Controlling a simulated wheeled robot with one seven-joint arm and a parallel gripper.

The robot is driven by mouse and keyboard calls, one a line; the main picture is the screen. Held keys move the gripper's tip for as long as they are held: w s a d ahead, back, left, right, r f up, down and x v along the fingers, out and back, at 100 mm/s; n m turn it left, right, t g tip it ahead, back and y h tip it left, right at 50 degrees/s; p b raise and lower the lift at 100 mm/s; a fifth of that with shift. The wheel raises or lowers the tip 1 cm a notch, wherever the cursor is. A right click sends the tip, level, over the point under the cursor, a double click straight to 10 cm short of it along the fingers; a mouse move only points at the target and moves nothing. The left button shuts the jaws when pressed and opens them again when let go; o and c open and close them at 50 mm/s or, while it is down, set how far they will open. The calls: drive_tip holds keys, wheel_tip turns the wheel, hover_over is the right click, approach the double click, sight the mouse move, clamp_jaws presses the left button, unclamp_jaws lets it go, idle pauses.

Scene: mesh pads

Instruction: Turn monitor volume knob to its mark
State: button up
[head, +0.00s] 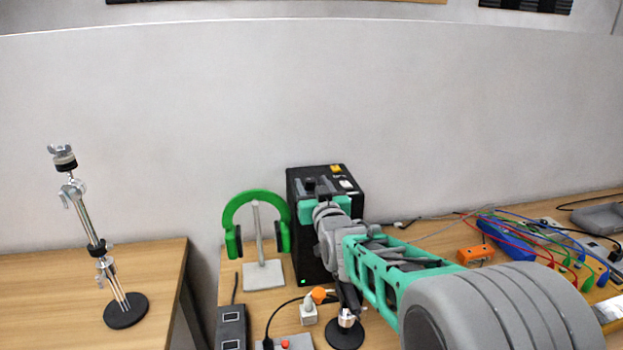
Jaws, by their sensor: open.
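The monitor looks to be the black box (308,262) standing upright on the right desk against the wall, with a small green light low on its front. No volume knob or mark can be made out; my gripper and arm cover part of the box. Whether the fingers touch the box or a knob cannot be told from this view.
Green headphones (257,197) hang on a stand just left of the box. A small plug with an orange part (309,312), a black power block (232,327) and a round black base (345,335) stand in front. Colored cables and an orange block (475,255) lie right. A metal stand (95,240) occupies the left desk.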

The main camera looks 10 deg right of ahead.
drive_tip(key=shift+w, duration=1.1)
clamp_jaws()
